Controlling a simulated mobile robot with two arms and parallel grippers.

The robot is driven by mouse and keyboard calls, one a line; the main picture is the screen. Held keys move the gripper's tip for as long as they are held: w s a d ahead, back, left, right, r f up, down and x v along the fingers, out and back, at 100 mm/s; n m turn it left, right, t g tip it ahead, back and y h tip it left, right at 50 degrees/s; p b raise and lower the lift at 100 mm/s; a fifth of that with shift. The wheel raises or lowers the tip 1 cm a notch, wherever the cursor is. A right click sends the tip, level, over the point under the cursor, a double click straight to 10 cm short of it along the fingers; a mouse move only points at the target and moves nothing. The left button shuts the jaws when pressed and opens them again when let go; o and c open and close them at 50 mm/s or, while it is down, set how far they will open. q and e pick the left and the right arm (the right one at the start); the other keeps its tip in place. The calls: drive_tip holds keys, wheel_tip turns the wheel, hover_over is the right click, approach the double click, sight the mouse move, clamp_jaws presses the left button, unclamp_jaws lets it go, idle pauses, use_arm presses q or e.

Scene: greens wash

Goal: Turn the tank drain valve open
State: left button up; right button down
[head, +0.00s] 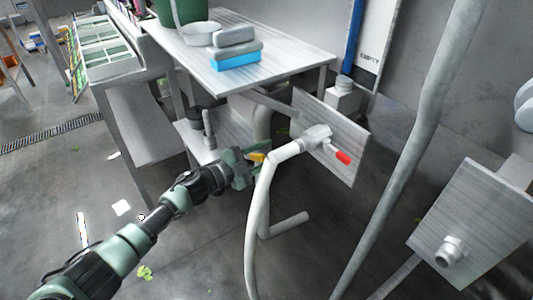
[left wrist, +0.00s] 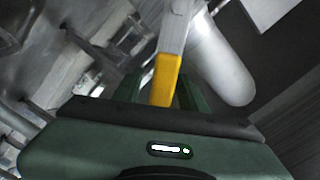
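A lever with a yellow grip (head: 257,157) is on the white pipe in the middle of the head view. My left gripper (head: 246,161) is at this lever. In the left wrist view the yellow grip (left wrist: 166,80) stands between the two dark green fingers of my left gripper (left wrist: 160,92). The fingers look apart, with a small gap beside the grip on the left. A second valve (head: 317,136) with a red handle (head: 343,158) sits farther right on a metal plate. No label shows which is the tank drain valve. My right gripper is not in view.
A metal table (head: 285,62) with a green bucket (head: 182,12), a bowl and sponges stands above the valves. A white pipe (head: 253,225) runs down beside my left gripper. A thick grey pipe (head: 400,165) rises at right. The floor at left is mostly open.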

sight(256, 159)
use_arm(q)
drive_tip(key=shift+s+a, duration=0.1)
drive_tip(key=p+v, duration=0.1)
drive_tip(key=v, duration=0.6)
drive_tip(key=shift+s+a, duration=0.2)
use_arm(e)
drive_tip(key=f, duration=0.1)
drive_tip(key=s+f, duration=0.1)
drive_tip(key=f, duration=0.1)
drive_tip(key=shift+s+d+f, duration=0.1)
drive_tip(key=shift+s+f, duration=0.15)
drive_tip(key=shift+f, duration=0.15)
